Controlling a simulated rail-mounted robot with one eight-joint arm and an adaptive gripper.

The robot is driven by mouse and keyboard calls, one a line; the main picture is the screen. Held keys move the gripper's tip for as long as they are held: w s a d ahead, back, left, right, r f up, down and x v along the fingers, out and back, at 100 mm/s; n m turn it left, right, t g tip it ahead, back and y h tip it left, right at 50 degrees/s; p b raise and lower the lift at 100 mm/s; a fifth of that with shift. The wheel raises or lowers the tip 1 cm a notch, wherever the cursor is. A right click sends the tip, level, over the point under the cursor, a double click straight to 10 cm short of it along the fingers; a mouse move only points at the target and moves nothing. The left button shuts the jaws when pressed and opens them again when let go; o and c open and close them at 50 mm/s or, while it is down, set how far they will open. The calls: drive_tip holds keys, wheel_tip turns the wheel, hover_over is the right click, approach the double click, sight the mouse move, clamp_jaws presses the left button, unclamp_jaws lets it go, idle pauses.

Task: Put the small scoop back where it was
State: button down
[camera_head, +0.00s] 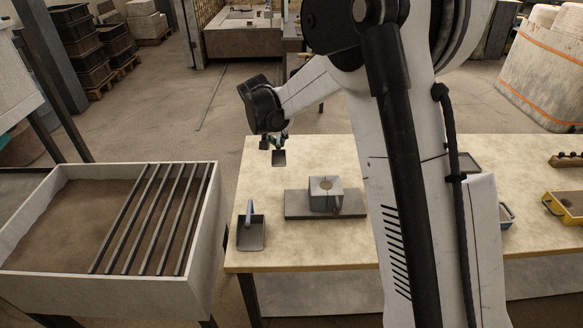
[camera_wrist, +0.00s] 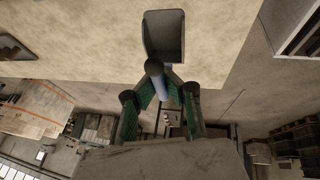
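A small grey scoop (camera_head: 279,158) hangs from my gripper (camera_head: 273,140), above the back left part of the table (camera_head: 300,258). In the wrist view the scoop's dark pan (camera_wrist: 166,38) points away from my gripper (camera_wrist: 162,90). A second, larger scoop (camera_head: 250,238) with a blue handle lies at the table's front left corner. I cannot tell whether the held scoop contains anything.
A grey block mould (camera_head: 325,193) with a round opening stands on a dark plate (camera_head: 296,205). A sand bin with bars (camera_head: 215,200) is left of the table. A yellow tray (camera_head: 567,210) and a wooden rack (camera_head: 568,160) are right. My arm hides the table's middle.

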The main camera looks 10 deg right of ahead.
drive_tip(key=shift+w+a+f, duration=0.1)
drive_tip(key=shift+w+a, duration=0.3)
drive_tip(key=w+d+f, duration=0.2)
drive_tip(key=w+f, duration=0.1)
drive_tip(key=w+d+f+p, duration=0.1)
drive_tip(key=w+d+f, duration=0.2)
drive_tip(key=f, duration=0.1)
drive_tip(key=w+d+f, duration=0.2)
drive_tip(key=w+f, duration=0.1)
drive_tip(key=f, duration=0.1)
drive_tip(key=shift+d, duration=0.2)
drive_tip(key=shift+s, duration=0.1)
drive_tip(key=c, duration=2.4)
unclamp_jaws()
drive_tip(key=shift+f, duration=0.2)
drive_tip(key=o, duration=0.5)
